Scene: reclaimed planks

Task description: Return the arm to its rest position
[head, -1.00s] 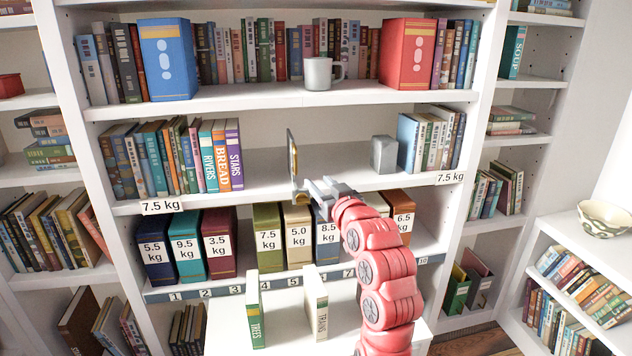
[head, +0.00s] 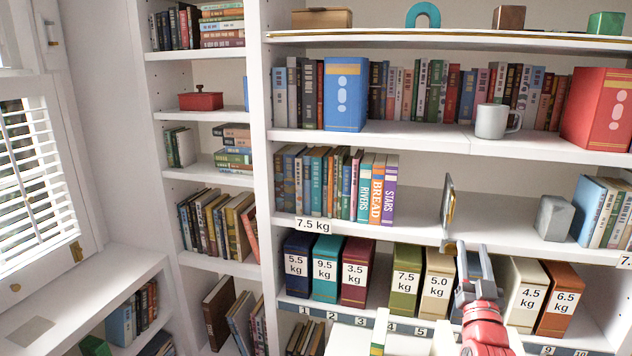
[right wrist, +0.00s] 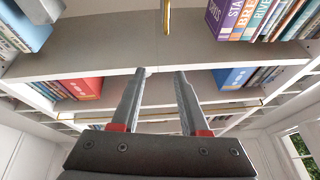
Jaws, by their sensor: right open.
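My right gripper (head: 473,264) is open and empty in the head view, in front of the weight-labelled binders and just below the middle shelf edge. Its red arm comes up from the bottom. In the right wrist view its two grey fingers (right wrist: 160,88) stand apart with nothing between them. My left gripper is not in view.
A grey block (head: 554,218) stands at right. Binders such as the 5.0 kg one (head: 436,296) stand close behind the gripper. A grey mug (head: 492,121) is on the shelf above. A window (head: 35,180) is at left.

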